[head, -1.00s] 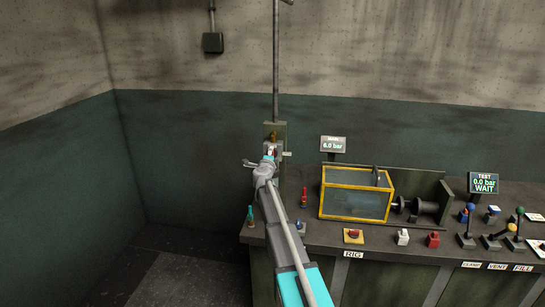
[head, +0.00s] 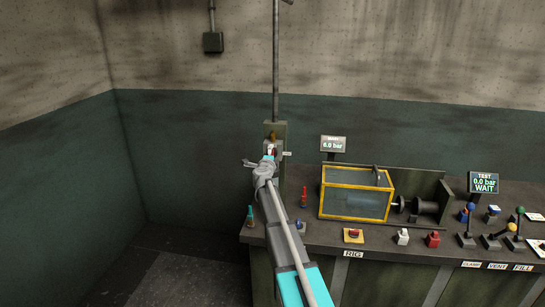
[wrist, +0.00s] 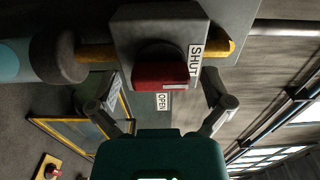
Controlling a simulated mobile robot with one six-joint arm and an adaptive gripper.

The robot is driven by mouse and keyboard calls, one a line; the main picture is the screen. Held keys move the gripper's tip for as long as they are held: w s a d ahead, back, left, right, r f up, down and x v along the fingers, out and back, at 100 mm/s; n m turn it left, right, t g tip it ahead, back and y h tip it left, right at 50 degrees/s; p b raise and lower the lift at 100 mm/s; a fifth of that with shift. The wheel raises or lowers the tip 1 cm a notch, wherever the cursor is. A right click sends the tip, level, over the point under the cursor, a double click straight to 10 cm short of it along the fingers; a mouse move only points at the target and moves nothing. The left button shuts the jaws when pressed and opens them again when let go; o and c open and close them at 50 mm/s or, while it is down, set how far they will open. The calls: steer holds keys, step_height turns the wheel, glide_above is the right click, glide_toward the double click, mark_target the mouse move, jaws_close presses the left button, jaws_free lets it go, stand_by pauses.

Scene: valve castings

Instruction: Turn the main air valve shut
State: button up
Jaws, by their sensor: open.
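The main air valve shows in the wrist view as a grey block with a red handle (wrist: 165,72) on its front. A SHUT label (wrist: 195,62) is right of the handle and an OPEN label (wrist: 163,101) is below it in the picture. My gripper (wrist: 162,82) is open, with one finger on each side of the handle and visible gaps between. Whether the fingertips reach past the handle's face I cannot tell. In the head view my gripper (head: 268,160) is at the valve's panel (head: 275,130) and largely hides the valve.
A vertical pipe (head: 276,60) rises above the panel.

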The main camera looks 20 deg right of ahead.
steer(key=v, duration=1.2)
stand_by(0.5)
steer(key=s+a+n+t+y, duration=0.1)
steer(key=a+n+t+y, duration=0.2)
steer(key=a+n+y, duration=0.95)
steer(key=s+a+f+n+g+y, duration=0.2)
steer(key=s+a+f+n+g, duration=0.5)
steer(key=a, duration=0.3)
steer(key=s+f+n+g+h, duration=0.1)
steer(key=s+f+g, duration=0.2)
steer(key=s, duration=0.5)
steer(key=s+d+f+n+g+h, duration=0.1)
steer(key=s+f+g, duration=0.3)
steer(key=s, duration=0.4)
steer(key=s+d+f+n+g+h, duration=0.1)
steer(key=s+f+n+g+h, duration=0.1)
steer(key=s, duration=0.5)
step_height(320, 180, down, 3)
steer(key=shift+s+r+n+g, duration=0.2)
steer(key=shift+s+n+g, duration=0.3)
steer(key=shift+g, duration=0.5)
